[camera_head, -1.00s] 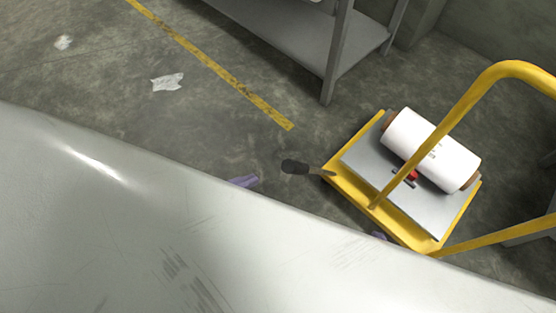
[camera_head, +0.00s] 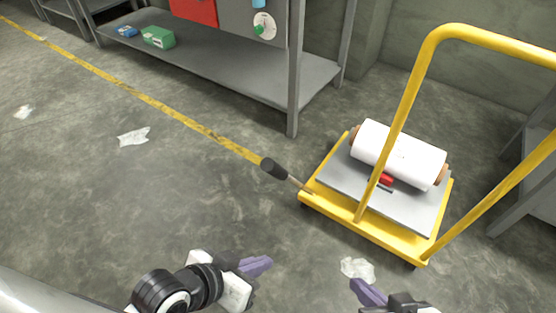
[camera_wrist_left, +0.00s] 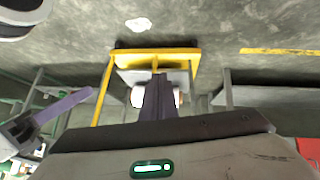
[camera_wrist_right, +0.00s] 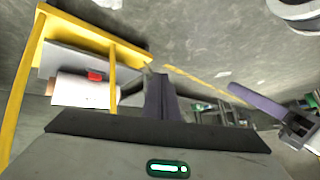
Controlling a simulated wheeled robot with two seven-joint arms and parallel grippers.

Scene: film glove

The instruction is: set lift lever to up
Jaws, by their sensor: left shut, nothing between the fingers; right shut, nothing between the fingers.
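The lift lever (camera_head: 285,174) is a thin rod with a dark grip, sticking out from the left front corner of a yellow lift cart (camera_head: 345,217). Its rod slants up and to the left, away from the cart. A white film roll (camera_head: 398,155) lies on the cart's grey platform (camera_head: 335,180). My left gripper (camera_head: 268,264) is shut and empty, below the lever in the head view. My right gripper (camera_head: 357,285) is shut and empty, in front of the cart. Neither gripper touches the lever. The cart also shows in the left wrist view (camera_wrist_left: 190,52) and right wrist view (camera_wrist_right: 85,35).
A yellow tube handle (camera_head: 405,105) rises from the cart. A grey metal shelf (camera_head: 220,73) with a green box (camera_head: 158,37) stands behind. Another grey shelf is at the right edge. Paper scraps (camera_head: 133,136) lie on the floor.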

